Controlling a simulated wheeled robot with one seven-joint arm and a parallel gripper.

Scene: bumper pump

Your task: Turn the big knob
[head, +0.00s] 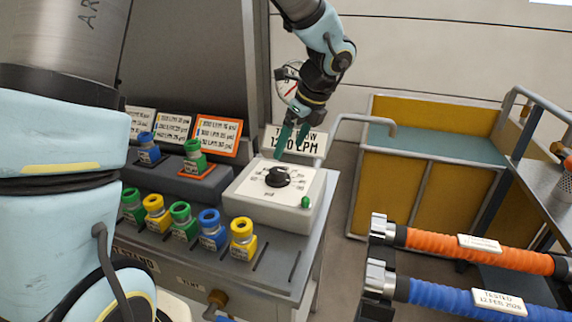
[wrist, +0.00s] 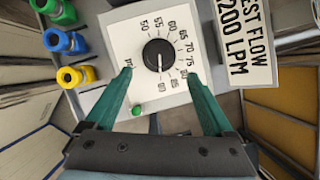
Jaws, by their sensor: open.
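The big knob (head: 277,177) is black and round and sits in the middle of a white dial plate with numbers, on a grey box at the right end of the bench. In the wrist view the knob (wrist: 159,55) has a white pointer line and lies ahead of my gripper, centred between the fingers. My gripper (head: 291,142) is above the knob in the head view, with its green fingers pointing down. The fingers (wrist: 160,78) are apart with nothing between them, and they do not touch the knob.
A small green button (head: 305,202) is on the same box. A "test flow" sign (head: 299,140) and a gauge (head: 290,82) stand behind. Several coloured fittings (head: 184,222) line the bench to the left. Orange (head: 448,245) and blue hoses (head: 450,298) lie at right.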

